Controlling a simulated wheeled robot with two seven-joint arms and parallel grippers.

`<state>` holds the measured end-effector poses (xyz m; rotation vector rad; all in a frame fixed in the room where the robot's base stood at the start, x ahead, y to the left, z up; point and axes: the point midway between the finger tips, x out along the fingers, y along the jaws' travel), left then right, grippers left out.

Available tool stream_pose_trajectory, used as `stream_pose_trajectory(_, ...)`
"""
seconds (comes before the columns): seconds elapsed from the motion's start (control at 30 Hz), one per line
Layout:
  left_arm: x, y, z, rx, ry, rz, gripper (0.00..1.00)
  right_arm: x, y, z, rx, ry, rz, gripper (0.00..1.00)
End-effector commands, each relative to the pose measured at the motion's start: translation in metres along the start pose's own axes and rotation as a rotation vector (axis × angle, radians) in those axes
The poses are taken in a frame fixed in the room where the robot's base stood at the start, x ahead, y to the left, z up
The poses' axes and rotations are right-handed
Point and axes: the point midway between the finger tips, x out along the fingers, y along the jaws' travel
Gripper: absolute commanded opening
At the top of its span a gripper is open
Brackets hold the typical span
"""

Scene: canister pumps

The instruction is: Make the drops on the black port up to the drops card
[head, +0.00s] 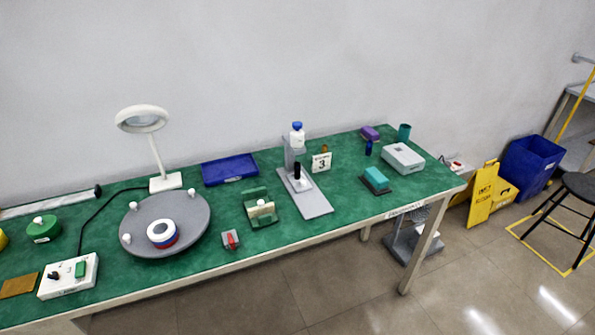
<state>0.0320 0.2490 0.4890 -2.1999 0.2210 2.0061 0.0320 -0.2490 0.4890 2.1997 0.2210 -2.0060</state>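A white card (321,162) with a black 3 on it, which looks like the drops card, stands on the green table right of a grey stand (312,204). The stand has an upright column and a flat base plate reaching toward the front edge. A white bottle with a blue cap (297,134) sits at the top of the column. A small black upright part (297,171), perhaps the black port, shows low in front of the column. Drops are too small to make out. Neither of my grippers is in view.
A round grey turntable (190,212) carries a ringed disc and small white knobs. A ring lamp (142,120), blue tray (229,168), green fixture (258,207), red-and-grey piece (230,239), white switch box (68,277), teal block (375,180) and pale box (402,158) stand around.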

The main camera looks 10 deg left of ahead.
Motion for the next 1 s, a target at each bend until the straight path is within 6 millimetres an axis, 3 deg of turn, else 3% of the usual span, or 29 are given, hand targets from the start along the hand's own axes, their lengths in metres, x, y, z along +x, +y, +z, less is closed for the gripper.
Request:
stream_pose_trajectory(0.07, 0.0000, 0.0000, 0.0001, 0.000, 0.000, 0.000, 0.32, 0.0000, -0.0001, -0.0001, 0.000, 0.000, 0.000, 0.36)
stream_pose_trajectory(0.3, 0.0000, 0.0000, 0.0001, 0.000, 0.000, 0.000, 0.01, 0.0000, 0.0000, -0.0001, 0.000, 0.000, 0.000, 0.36)
stream_pose_trajectory(1.0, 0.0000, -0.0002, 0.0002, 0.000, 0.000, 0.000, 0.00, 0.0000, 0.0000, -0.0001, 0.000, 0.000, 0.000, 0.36)
